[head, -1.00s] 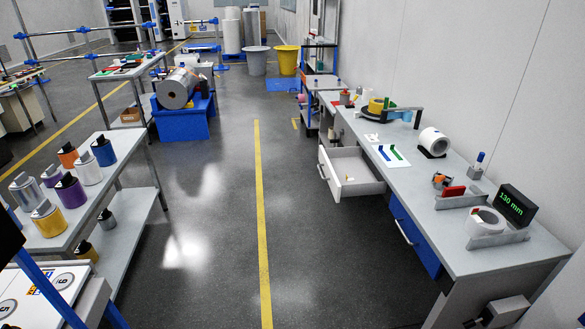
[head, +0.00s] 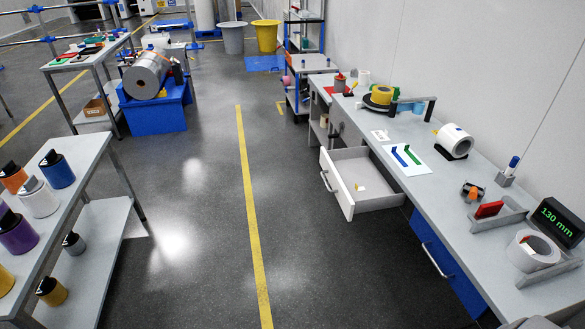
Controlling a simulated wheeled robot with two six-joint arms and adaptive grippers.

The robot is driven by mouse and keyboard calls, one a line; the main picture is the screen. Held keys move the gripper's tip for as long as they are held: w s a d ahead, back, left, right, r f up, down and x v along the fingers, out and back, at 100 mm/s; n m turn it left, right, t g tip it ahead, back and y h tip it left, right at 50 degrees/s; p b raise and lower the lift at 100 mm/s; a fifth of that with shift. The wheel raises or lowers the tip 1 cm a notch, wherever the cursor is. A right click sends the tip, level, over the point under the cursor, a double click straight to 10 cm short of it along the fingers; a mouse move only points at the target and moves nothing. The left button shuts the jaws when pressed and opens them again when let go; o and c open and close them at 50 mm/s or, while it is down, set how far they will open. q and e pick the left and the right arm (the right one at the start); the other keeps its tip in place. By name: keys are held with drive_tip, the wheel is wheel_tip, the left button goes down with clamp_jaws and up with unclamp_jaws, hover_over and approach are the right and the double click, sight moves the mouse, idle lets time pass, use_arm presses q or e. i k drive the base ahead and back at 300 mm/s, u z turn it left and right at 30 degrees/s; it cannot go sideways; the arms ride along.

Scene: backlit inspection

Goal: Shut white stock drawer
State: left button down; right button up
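The white stock drawer (head: 356,182) is pulled out from the left side of the long grey bench (head: 455,212) on the right. Its front panel, with a metal handle (head: 326,181), faces left toward the aisle. A blue drawer (head: 447,271) below and nearer in the same bench looks shut. Neither of my grippers is in view.
The grey floor aisle (head: 200,270) with a yellow line is clear. Tape rolls, tools and a "130 mm" display (head: 558,222) sit on the bench.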

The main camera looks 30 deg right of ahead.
sight(344, 168)
drive_tip(key=z, duration=0.3)
drive_tip(key=i, duration=0.85)
drive_tip(key=z, duration=0.7)
